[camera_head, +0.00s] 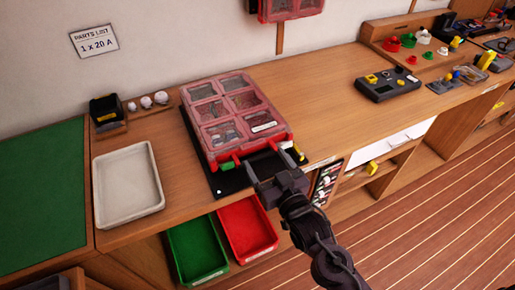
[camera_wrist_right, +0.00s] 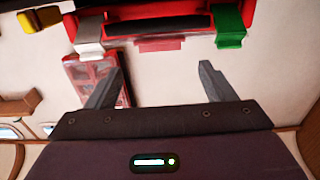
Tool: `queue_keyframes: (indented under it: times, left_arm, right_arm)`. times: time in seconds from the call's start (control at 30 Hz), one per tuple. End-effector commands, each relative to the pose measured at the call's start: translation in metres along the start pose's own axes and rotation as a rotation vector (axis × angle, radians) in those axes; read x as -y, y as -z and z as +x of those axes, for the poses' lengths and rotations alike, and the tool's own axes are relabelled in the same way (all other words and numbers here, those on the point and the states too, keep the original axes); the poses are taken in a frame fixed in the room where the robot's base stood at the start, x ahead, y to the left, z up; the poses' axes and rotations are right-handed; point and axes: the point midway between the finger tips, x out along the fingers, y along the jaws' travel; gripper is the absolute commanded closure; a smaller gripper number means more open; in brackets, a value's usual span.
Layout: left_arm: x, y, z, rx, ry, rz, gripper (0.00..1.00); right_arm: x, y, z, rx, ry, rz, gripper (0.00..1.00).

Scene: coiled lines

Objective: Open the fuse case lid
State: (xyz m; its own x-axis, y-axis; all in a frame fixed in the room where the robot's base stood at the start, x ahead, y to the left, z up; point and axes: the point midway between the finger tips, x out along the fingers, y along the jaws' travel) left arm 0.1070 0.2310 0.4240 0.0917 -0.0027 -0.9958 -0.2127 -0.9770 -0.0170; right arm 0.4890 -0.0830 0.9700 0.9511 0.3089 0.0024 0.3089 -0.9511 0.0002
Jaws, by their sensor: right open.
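The fuse case (camera_head: 238,147) is red with a clear, compartmented lid that looks closed, and lies on a black mat (camera_head: 197,158) on the bench. Its front carries a dark handle. A green latch (camera_head: 227,166) sits at the front left; the right wrist view shows this green latch (camera_wrist_right: 230,27) and a pale grey latch (camera_wrist_right: 89,32) at opposite sides of the handle (camera_wrist_right: 158,24). My right gripper (camera_head: 266,160) is open just in front of the case's front edge. In the right wrist view its fingers (camera_wrist_right: 161,75) are apart with nothing between them. My left gripper is out of view.
A pale tray (camera_head: 128,212) and a green mat (camera_head: 42,200) lie to the left. Green (camera_head: 198,250) and red (camera_head: 247,229) bins sit below the bench edge. Another red case (camera_head: 289,8) hangs on the wall. A dark device (camera_head: 388,84) stands right; bench between is clear.

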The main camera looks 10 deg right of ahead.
Motion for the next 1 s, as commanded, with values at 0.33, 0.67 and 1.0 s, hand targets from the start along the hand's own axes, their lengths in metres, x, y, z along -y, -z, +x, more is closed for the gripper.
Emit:
queue_keyframes:
  times: [0.33,0.67,1.0]
  left_arm:
    - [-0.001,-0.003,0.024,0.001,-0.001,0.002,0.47]
    - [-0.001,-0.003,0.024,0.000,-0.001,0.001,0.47]
    - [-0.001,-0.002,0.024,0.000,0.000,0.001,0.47]
  right_arm:
    - [0.000,-0.001,0.050,-0.002,0.000,0.000,0.24]
    - [0.000,0.000,0.057,0.002,0.000,0.000,0.24]
    - [0.000,0.000,0.057,0.001,0.000,0.000,0.62]
